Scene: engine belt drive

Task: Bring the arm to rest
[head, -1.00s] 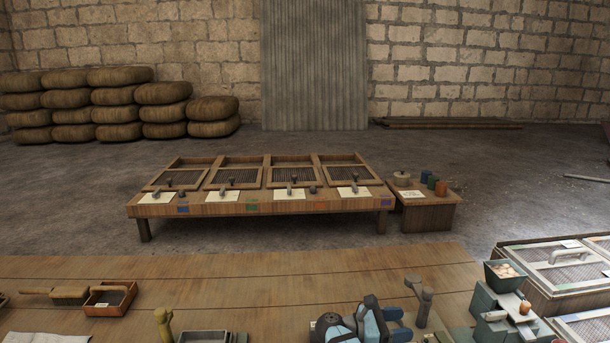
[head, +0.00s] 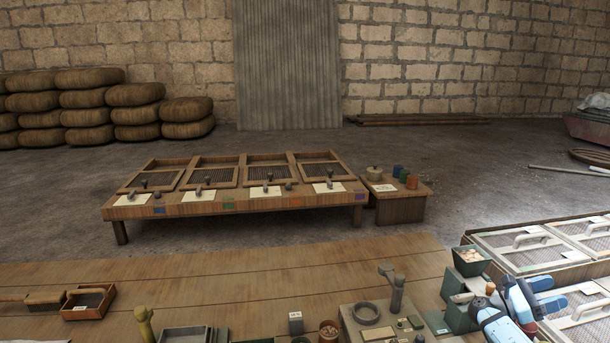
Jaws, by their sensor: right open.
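My right gripper (head: 545,293) is at the lower right in the head view. Its two blue fingers point right and stand apart, with nothing seen between them. It is over the near left part of the mesh-topped case (head: 478,239), in front of a small green box (head: 472,262) of pale pieces. I cannot tell whether it touches the case. My left gripper is not in view.
The near bench (head: 250,275) holds a brush (head: 45,297), an orange-rimmed tray (head: 88,302), an olive post (head: 145,322) and a forked grey stand (head: 393,288). A low table (head: 180,211) with framed screens stands beyond, beside a small side table (head: 400,208).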

